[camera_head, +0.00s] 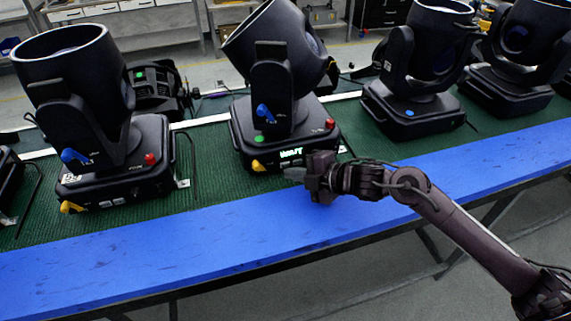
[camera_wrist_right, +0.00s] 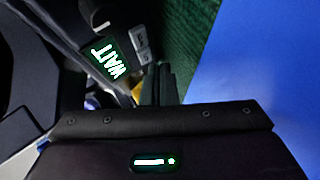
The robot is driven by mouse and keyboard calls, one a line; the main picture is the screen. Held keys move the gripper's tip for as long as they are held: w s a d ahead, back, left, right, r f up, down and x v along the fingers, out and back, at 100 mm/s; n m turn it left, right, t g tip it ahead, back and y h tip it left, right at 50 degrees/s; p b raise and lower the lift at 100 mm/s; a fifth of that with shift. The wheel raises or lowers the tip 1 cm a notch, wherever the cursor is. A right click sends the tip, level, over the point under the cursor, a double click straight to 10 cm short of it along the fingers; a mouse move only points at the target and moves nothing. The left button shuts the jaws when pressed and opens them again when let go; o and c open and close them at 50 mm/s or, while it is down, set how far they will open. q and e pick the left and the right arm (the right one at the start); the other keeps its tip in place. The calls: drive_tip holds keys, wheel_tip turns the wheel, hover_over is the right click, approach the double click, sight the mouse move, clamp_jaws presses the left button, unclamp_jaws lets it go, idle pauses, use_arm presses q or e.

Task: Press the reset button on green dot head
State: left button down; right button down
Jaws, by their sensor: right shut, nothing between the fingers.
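The green dot head (camera_head: 275,110) is a black moving-head light at the middle of the bench, its can tilted to the left. A green dot (camera_head: 258,139) sits on its base. Two small pale buttons (camera_wrist_right: 141,48) sit beside the display. A yellow part (camera_head: 258,166) and a red knob (camera_head: 330,123) are at the base corners. My right gripper (camera_head: 292,174) is shut and empty, just in front of the base; contact cannot be told. The left gripper is out of view.
Similar heads stand to the left (camera_head: 110,150) and right (camera_head: 410,105), the latter with a blue dot. The blue bench edge (camera_head: 150,245) in front is clear. Cables lie on the green mat (camera_head: 205,165) between heads.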

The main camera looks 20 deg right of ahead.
sight(302, 201)
drive_tip(key=shift+s, duration=0.25)
drive_tip(key=shift+s+d+p, duration=0.1)
drive_tip(key=shift+s+p, duration=0.5)
drive_tip(key=shift+s, duration=1.9)
